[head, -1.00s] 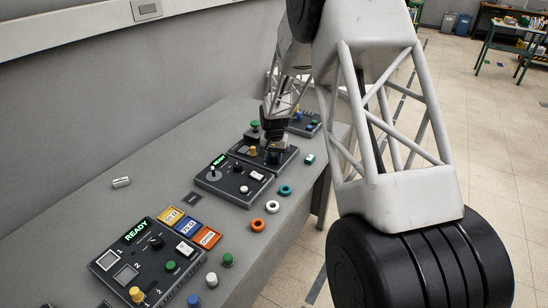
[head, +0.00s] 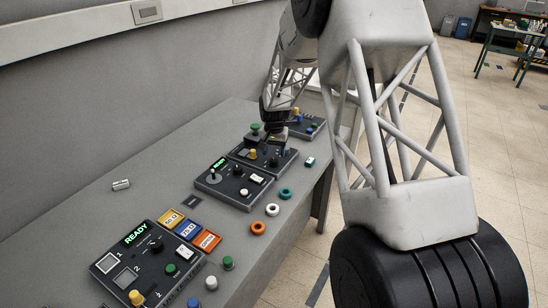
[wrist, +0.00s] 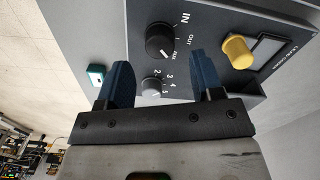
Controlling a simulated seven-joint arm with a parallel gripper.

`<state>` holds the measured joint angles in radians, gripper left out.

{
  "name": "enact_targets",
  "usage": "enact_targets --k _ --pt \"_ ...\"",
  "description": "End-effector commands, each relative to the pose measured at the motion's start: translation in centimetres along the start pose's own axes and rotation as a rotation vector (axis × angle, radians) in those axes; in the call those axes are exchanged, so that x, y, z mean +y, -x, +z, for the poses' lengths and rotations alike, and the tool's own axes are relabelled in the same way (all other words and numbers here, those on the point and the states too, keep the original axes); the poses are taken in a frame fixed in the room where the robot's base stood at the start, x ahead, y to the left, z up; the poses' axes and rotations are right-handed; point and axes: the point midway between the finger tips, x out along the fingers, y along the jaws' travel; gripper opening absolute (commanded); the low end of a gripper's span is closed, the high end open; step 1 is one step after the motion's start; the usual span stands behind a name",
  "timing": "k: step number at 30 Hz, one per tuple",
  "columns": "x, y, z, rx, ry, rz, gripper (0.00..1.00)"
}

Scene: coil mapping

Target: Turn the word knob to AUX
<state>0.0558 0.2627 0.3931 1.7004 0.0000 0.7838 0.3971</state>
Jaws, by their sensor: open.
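A yellow knob (wrist: 238,52) stands on the same panel, right of the fingers. A small teal-fronted block (wrist: 96,74) lies left of the panel. In the head view, other panels, such as the near READY panel (head: 135,268), and coloured rings (head: 272,210) occupy the table.

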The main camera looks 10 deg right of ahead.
Motion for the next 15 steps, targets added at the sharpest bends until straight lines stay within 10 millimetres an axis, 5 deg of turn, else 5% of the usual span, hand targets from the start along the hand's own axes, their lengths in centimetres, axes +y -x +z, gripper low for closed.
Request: enact_targets --k 7,15 --pt "0.0 2.7 0.0 0.0 0.0 0.0 0.6" --pt "0.0 3.5 0.1 -0.001 0.0 0.001 0.6"
